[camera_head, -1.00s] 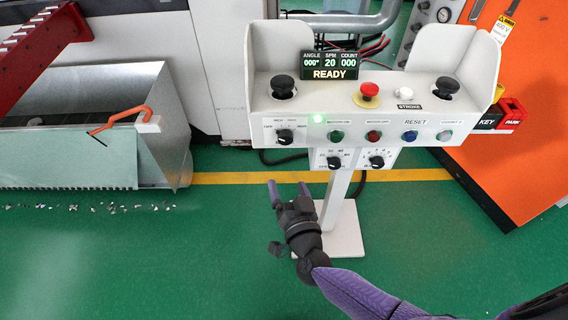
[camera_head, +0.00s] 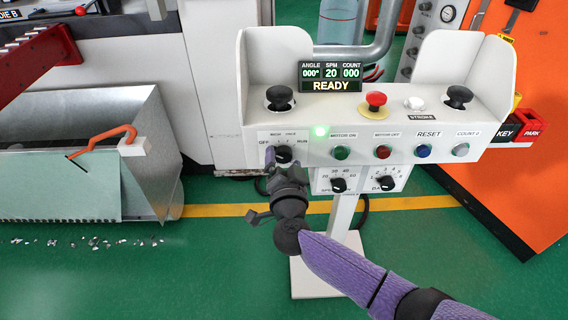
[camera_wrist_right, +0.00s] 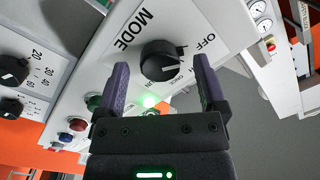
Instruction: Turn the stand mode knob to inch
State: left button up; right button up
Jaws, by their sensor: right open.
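The black mode knob (camera_head: 283,155) is on the white front panel of the stand (camera_head: 258,128), at the left end of its row of controls. OFF is printed to its left and RUN to its right. In the right wrist view this gripper (camera_wrist_right: 162,72) is open, with one purple finger on each side of the knob; contact cannot be told. My left gripper is out of view.
A green button (camera_head: 341,152) and a red button (camera_head: 382,151) are to the right. Another dial (camera_head: 339,185) sits on a lower panel. A red mushroom button (camera_head: 376,99) and black palm buttons stand on top. Green floor is open in front.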

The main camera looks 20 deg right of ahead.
jog(key=c, duration=0.6)
grip_shut()
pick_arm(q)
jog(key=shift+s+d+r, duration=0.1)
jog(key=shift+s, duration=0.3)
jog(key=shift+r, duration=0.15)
pick_arm(e)
jog(key=shift+m+p, duration=0.55)
jog(key=shift+m, duration=0.55)
jog(key=m, duration=0.3)
jog(key=shift+f+m, duration=0.15)
jog(key=shift+m, duration=0.95)
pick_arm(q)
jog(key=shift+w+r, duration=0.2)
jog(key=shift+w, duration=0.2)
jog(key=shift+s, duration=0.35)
pick_arm(e)
jog(key=shift+m, duration=0.3)
